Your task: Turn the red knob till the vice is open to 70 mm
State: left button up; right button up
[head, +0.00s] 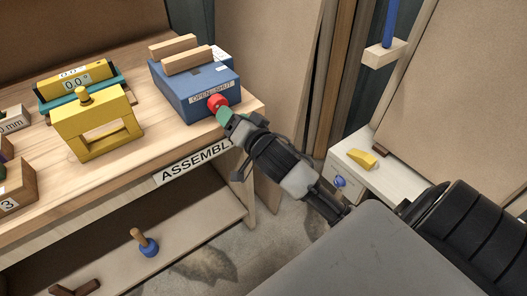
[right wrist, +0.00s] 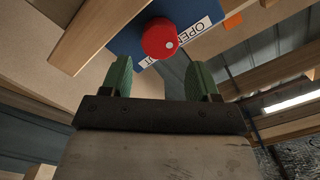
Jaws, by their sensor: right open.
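The vice (head: 196,88) is a blue box with two wooden jaws (head: 181,52) on top, with a gap between them. It stands near the right end of the wooden bench. The red knob (head: 217,102) is on its front face, beside an "OPEN SHUT" label; in the right wrist view the knob (right wrist: 160,40) shows a white dot on its lower right. My right gripper (head: 226,115) is at the knob, partly covering it in the head view. In the right wrist view its green fingers (right wrist: 163,80) are apart, with the knob beyond them and nothing between them. My left gripper is out of view.
A yellow frame (head: 98,125) and a teal and yellow gauge reading 0.0° (head: 82,85) stand left of the vice. A white cabinet (head: 345,165) with a yellow piece (head: 361,159) is at the right. A blue-based peg (head: 148,247) lies on the lower shelf.

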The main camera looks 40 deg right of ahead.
jog(key=s+f+n+g+p, duration=0.2)
jog(key=s+f+g+p, duration=0.1)
jog(key=f, duration=1)
jog(key=s+d+f+n+g+p, duration=0.1)
jog(key=s+f, duration=0.5)
jog(key=f, duration=0.8)
jog(key=shift+s+d+f+n+g+h+p, duration=0.25)
jog(key=shift+n+g+p, duration=0.55)
jog(key=shift+g+p, duration=0.85)
jog(key=shift+g+b, duration=0.25)
jog(key=shift+b, duration=0.05)
